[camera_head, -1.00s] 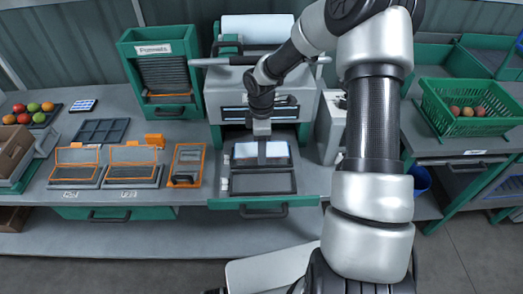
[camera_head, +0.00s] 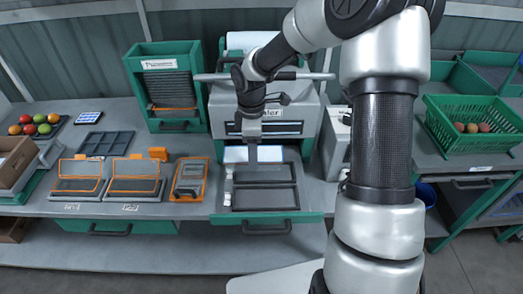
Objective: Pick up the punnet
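A stack of dark punnets (camera_head: 168,88) stands in the green dispenser (camera_head: 137,64) labelled as punnets, at the back left. The drawer frames two dark rectangular shapes, a rear one (camera_head: 279,173) and a front one (camera_head: 278,199); I cannot tell whether these are punnets or empty recesses. A pale panel (camera_head: 236,154) shows behind my gripper. The fingers are small and seen narrowly, so their opening and any contact are unclear.
Orange-edged trays (camera_head: 81,184) and a smaller orange-edged unit (camera_head: 189,178) stand left of the drawer. A green crate (camera_head: 468,146) with several tomatoes stands at right. The sealer body (camera_head: 222,104) rises close behind my gripper.

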